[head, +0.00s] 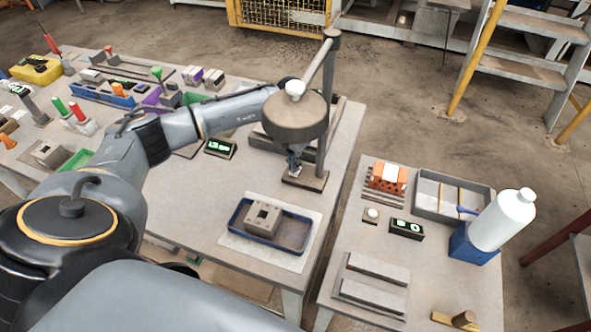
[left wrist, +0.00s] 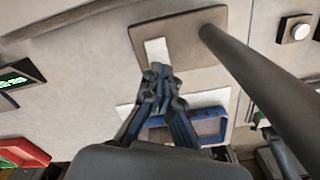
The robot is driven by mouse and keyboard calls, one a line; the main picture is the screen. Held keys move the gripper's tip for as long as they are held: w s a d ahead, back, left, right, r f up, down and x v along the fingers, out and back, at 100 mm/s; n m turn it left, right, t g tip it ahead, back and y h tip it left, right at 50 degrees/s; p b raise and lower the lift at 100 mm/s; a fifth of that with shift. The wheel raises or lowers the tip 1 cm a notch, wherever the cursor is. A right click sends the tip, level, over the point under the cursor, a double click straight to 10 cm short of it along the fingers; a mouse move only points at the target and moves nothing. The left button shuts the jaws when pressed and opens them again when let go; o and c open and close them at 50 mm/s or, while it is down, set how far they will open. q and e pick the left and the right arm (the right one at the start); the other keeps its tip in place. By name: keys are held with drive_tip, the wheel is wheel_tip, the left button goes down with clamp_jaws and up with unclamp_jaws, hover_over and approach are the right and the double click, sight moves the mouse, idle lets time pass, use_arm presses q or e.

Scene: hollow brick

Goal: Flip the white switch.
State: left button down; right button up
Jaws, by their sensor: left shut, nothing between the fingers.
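My left gripper (head: 294,161) is shut and empty, pointing down just above the base plate of a post stand (head: 306,181). In the left wrist view its fingertips (left wrist: 158,72) meet close to a flat white piece (left wrist: 157,50) on the brown base plate (left wrist: 178,28); I cannot tell whether they touch or if this piece is the white switch. A small grey box with a round white top (head: 371,214) sits apart on the right table and also shows in the left wrist view (left wrist: 295,29). My right gripper is out of view.
The stand's post (head: 324,110) rises close beside my left gripper. A blue tray (head: 238,242) holding a grey hollow block (head: 263,217) lies nearer. The right table carries a white bottle (head: 502,220), an orange brick (head: 387,177) and a grey tray (head: 424,205). A gap separates the tables.

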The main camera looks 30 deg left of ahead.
use_arm(q)
drive_tip(key=shift+s+f+b, duration=0.1)
drive_tip(key=shift+f+b, duration=0.6)
drive_tip(key=shift+f, duration=0.2)
drive_tip(key=shift+r, duration=0.1)
idle(0.3)
drive_tip(key=shift+r+p, duration=0.75)
drive_tip(key=shift+r, duration=0.15)
drive_tip(key=shift+r+p, duration=1.5)
drive_tip(key=shift+r, duration=1.1)
drive_tip(key=shift+f, duration=0.1)
